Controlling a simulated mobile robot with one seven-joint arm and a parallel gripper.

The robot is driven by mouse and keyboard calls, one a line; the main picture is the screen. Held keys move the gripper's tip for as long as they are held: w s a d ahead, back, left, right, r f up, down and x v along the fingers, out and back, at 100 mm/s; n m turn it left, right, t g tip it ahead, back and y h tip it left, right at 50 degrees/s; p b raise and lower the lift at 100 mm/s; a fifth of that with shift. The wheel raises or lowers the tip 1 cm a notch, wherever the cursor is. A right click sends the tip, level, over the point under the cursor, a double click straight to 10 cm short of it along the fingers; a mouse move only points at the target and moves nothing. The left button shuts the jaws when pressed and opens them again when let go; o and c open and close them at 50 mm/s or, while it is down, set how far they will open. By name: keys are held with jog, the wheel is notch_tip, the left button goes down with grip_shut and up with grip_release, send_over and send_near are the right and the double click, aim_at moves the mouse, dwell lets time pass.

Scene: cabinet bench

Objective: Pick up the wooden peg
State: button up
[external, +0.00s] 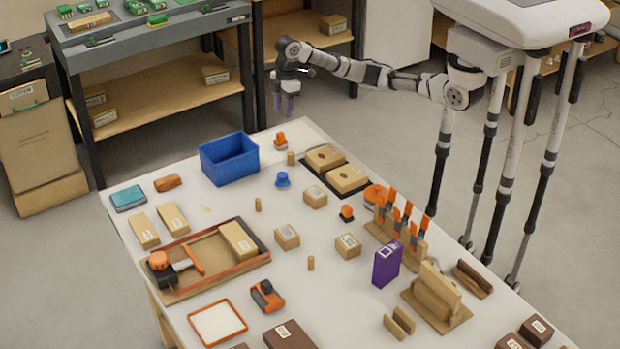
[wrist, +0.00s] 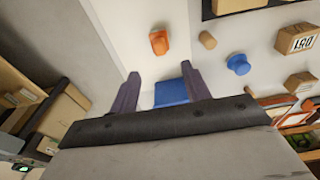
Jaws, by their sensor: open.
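Small wooden pegs stand apart on the white table: one (external: 291,158) near the far edge beside an orange-topped piece, another (external: 257,204) left of the middle, and another (external: 310,263) nearer the front. In the wrist view, one wooden peg (wrist: 207,40) shows ahead of my gripper, to the right of the orange piece (wrist: 159,42). My gripper (external: 284,104) hangs pointing down above the far edge of the table, well clear of the pegs. In the wrist view its two dark purple fingers (wrist: 160,73) are apart, with nothing held between them.
A blue bin (external: 229,158) stands on the table's far left; part of it (wrist: 170,92) shows between my fingers. A blue knob piece (external: 282,180) and a dark tray of wooden blocks (external: 312,178) are near the far peg. Orange clamps stand in a wooden rack (external: 396,232) at right.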

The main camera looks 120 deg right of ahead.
jog(key=r+n+g+p, duration=0.1)
jog(key=n+p, duration=0.2)
jog(key=n, duration=2.5)
send_over(291, 153)
jog(key=f, duration=0.5)
jog(key=f+p, duration=0.1)
jog(key=f, duration=0.2)
jog(key=shift+s+d, duration=0.15)
jog(key=shift+d, duration=0.2)
jog(key=shift+a+f+p, duration=0.2)
jog(key=shift+f+p, duration=0.85)
jog(key=shift+f, duration=1.65)
grip_shut()
